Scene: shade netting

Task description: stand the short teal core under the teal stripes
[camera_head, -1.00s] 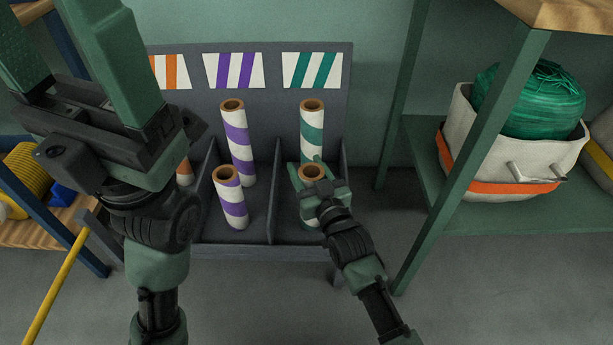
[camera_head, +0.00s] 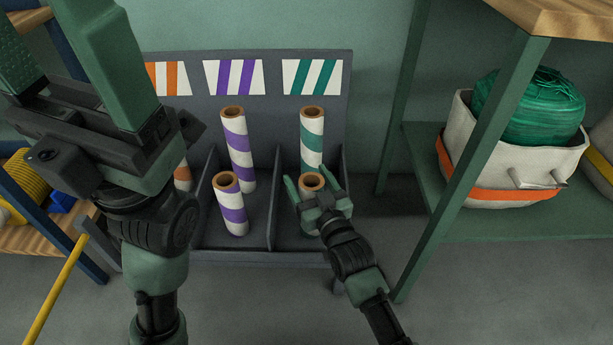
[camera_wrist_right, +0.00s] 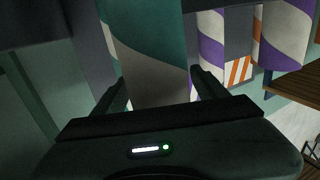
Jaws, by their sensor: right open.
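The short teal core (camera_head: 311,181), white with teal spiral stripes and a brown rim, stands upright in the rack's right compartment, under the teal-striped label (camera_head: 312,77). A taller teal core (camera_head: 312,138) stands behind it. My right gripper (camera_head: 311,186) is open, its fingers on either side of the short core and spread clear of it. The wrist view shows the core (camera_wrist_right: 150,50) between the two fingers. The core's lower part is hidden by my right gripper. My left gripper (camera_head: 62,50) is raised at the upper left, open and empty.
The middle compartment holds a tall purple core (camera_head: 236,150) and a short purple core (camera_head: 230,205) under the purple-striped label (camera_head: 235,77). An orange core (camera_head: 183,176) is mostly hidden by my left arm. A green shelf leg (camera_head: 470,160) stands at the right.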

